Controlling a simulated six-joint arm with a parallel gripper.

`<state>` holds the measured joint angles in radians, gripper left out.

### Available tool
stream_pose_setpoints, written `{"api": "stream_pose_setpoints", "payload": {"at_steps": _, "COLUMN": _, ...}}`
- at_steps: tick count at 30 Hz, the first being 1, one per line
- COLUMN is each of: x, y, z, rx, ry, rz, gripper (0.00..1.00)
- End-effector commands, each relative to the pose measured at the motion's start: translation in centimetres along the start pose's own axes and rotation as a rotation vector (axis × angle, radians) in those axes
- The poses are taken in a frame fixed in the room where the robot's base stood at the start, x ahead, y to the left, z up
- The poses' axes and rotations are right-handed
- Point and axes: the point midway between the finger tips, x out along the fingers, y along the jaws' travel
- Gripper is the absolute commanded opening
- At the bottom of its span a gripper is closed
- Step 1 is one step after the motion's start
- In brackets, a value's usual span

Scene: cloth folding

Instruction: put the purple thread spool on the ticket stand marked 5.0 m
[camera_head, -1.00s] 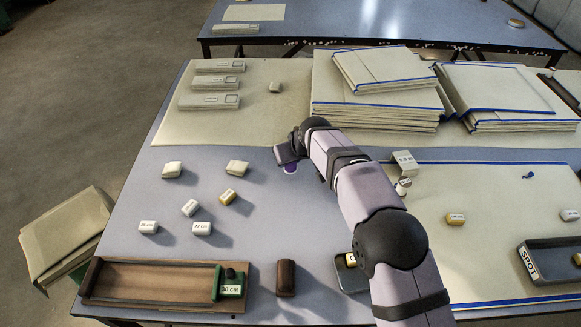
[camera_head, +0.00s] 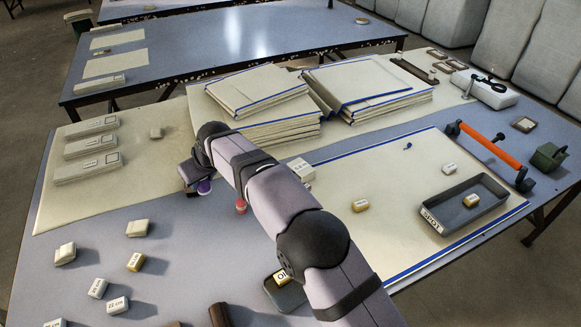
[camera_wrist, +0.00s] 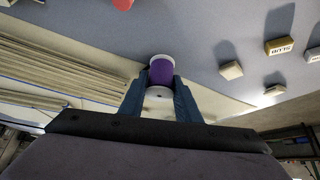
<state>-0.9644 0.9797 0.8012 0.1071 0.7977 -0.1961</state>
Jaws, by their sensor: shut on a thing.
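The purple thread spool (camera_wrist: 161,72), with pale ends, is between the fingers of my gripper (camera_wrist: 160,88) in the wrist view. My gripper (camera_head: 197,180) is shut on it. In the head view the purple spool (camera_head: 204,187) shows just below the fingers, left of the stacked panels, near the beige mat's edge. A pale ticket stand (camera_head: 301,170) is partly hidden behind my arm, at the near side of the stack. I cannot read its label for certain.
A red spool (camera_head: 241,207) is close beside my arm. Stacked blue-edged panels (camera_head: 262,100) rise right of my gripper. Three long pale boxes (camera_head: 90,145) lie at left on the beige mat. Small labelled blocks (camera_head: 97,288) are at front left. A grey tray (camera_head: 468,203) is at right.

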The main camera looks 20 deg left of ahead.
Motion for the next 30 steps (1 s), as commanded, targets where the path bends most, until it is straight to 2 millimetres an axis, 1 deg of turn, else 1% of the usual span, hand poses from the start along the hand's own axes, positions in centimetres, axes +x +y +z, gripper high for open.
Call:
{"api": "stream_pose_setpoints", "payload": {"at_steps": 1, "x": -0.1, "y": 2.0, "z": 0.3, "rx": 0.024, "ry": 0.000, "rz": 0.016, "gripper": 0.09}}
{"api": "stream_pose_setpoints", "payload": {"at_steps": 5, "x": -0.5, "y": 7.6, "z": 1.2, "rx": 0.092, "ry": 0.000, "rz": 0.060, "gripper": 0.09}}
{"api": "stream_pose_setpoints", "payload": {"at_steps": 6, "x": -0.7, "y": 9.5, "z": 1.6, "rx": 0.115, "ry": 0.001, "rz": 0.075, "gripper": 0.09}}
{"api": "stream_pose_setpoints", "payload": {"at_steps": 8, "x": -1.2, "y": 12.4, "z": 1.9, "rx": 0.149, "ry": 0.002, "rz": 0.098, "gripper": 0.09}}
{"api": "stream_pose_setpoints", "payload": {"at_steps": 9, "x": -1.6, "y": 14.3, "z": 2.2, "rx": 0.172, "ry": 0.003, "rz": 0.113, "gripper": 0.09}}
{"api": "stream_pose_setpoints", "payload": {"at_steps": 11, "x": -2.2, "y": 17.0, "z": 2.7, "rx": 0.203, "ry": 0.002, "rz": 0.133, "gripper": 0.09}}
{"api": "stream_pose_setpoints", "payload": {"at_steps": 12, "x": -2.7, "y": 18.8, "z": 3.0, "rx": 0.223, "ry": 0.002, "rz": 0.146, "gripper": 0.09}}
{"api": "stream_pose_setpoints", "payload": {"at_steps": 14, "x": -3.4, "y": 20.9, "z": 3.4, "rx": 0.247, "ry": 0.002, "rz": 0.161, "gripper": 0.09}}
{"api": "stream_pose_setpoints", "payload": {"at_steps": 15, "x": -3.9, "y": 22.4, "z": 3.7, "rx": 0.263, "ry": 0.002, "rz": 0.172, "gripper": 0.09}}
{"api": "stream_pose_setpoints", "payload": {"at_steps": 18, "x": -4.9, "y": 25.0, "z": 4.3, "rx": 0.294, "ry": 0.002, "rz": 0.192, "gripper": 0.09}}
{"api": "stream_pose_setpoints", "payload": {"at_steps": 21, "x": -6.0, "y": 27.1, "z": 4.9, "rx": 0.325, "ry": 0.002, "rz": 0.212, "gripper": 0.09}}
{"api": "stream_pose_setpoints", "payload": {"at_steps": 24, "x": -6.8, "y": 28.5, "z": 5.2, "rx": 0.348, "ry": 0.001, "rz": 0.227, "gripper": 0.09}}
{"api": "stream_pose_setpoints", "payload": {"at_steps": 30, "x": -7.8, "y": 29.3, "z": 5.0, "rx": 0.376, "ry": 0.001, "rz": 0.246, "gripper": 0.09}}
